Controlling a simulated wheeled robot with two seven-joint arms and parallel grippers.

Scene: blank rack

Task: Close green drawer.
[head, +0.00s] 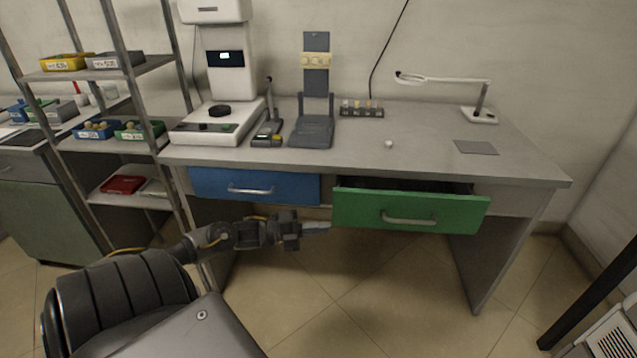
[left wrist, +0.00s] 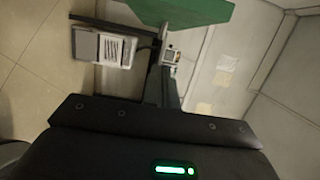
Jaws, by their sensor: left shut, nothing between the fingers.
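The green drawer (head: 365,208) under the right half of the desk is pulled out; a dark gap shows behind its front, below the desktop. Its front has a light metal handle (head: 410,219). A green panel, apparently the drawer front, also shows at the top of the left wrist view (left wrist: 195,10). My left gripper (head: 322,228) is shut and empty, just left of the drawer's lower left corner. I cannot tell whether its tips touch the drawer. My right gripper is not in view.
A blue drawer (head: 290,188) is shut to the left of the green one. The desktop (head: 420,150) holds a white instrument (head: 226,75), a grey stand (head: 312,132) and a lamp (head: 480,115). A shelf rack (head: 110,145) stands at left. The floor in front is clear.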

